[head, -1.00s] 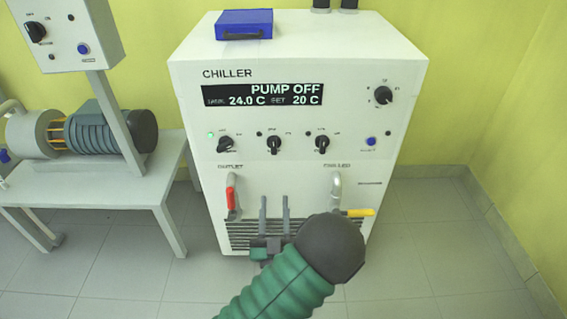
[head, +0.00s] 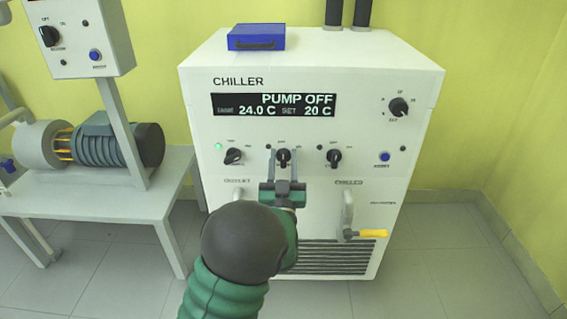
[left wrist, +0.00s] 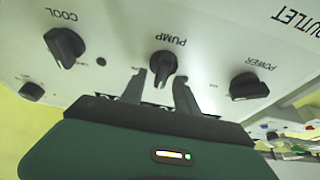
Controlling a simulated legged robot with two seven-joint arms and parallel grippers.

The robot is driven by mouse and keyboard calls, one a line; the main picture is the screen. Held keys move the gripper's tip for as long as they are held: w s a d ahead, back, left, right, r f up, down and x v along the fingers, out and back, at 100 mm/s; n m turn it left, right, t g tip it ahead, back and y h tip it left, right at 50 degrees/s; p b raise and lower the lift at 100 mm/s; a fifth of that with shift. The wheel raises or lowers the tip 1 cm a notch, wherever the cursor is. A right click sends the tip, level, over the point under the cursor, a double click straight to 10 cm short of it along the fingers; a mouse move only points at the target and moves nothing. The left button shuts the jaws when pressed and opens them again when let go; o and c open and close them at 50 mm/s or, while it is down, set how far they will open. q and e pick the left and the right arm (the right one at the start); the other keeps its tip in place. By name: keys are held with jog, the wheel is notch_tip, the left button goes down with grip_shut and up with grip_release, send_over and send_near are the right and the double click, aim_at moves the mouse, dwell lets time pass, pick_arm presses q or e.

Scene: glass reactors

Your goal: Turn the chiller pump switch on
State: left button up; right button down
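The white chiller (head: 220,110) stands ahead, and its display (head: 274,105) reads PUMP OFF, 24.0 C, SET 20 C. The pump switch (head: 283,156) is the middle black knob of the row below. It also shows in the left wrist view (left wrist: 162,66), labelled PUMP. My left gripper (head: 283,162) is open at this knob. In the left wrist view its fingertips (left wrist: 160,80) lie on either side of the knob's lower part; I cannot tell whether they touch it. My right gripper is not in view.
The power knob (left wrist: 248,87) and cool knob (left wrist: 65,46) flank the pump switch. A yellow-handled valve (head: 372,233) sticks out at lower right. A blue box (head: 256,37) lies on the chiller. A bench (head: 95,200) with a motor (head: 97,144) stands left.

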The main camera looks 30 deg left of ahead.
pick_arm(q)
jog(key=shift+c, duration=0.3)
grip_shut()
